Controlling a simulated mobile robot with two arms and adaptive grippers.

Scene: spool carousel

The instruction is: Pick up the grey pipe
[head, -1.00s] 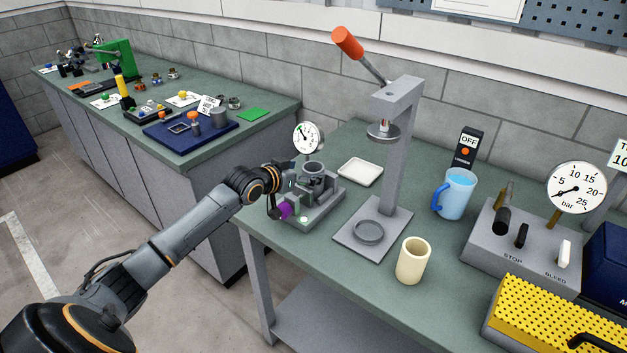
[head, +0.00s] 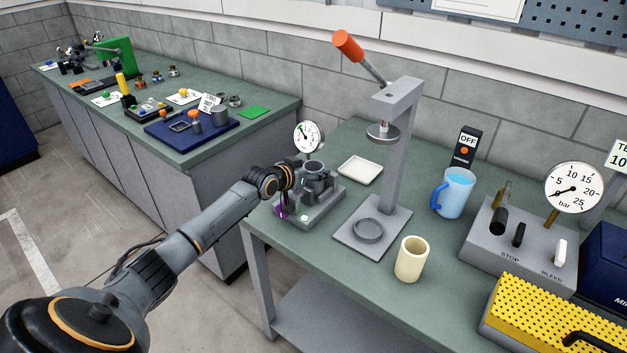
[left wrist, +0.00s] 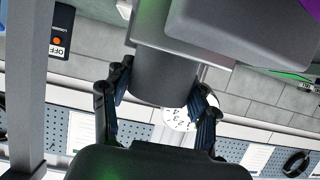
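The grey pipe (head: 318,171) looks like a short, dark grey upright cylinder on the grey fixture (head: 322,205) at the green table's left end. In the left wrist view, the pipe (left wrist: 165,76) stands between the two fingers of my left gripper (left wrist: 160,103). The fingers are spread, one on each side of the pipe; firm contact cannot be made out. In the head view, my left gripper (head: 291,179) reaches the fixture from the left and partly hides it. My right gripper is out of view.
A purple part (head: 282,211) sits low on the fixture. A dial gauge (head: 307,136) stands behind it. A lever press (head: 397,150), a white tray (head: 360,170), a cream cup (head: 411,260) and a blue mug (head: 454,192) stand to the right.

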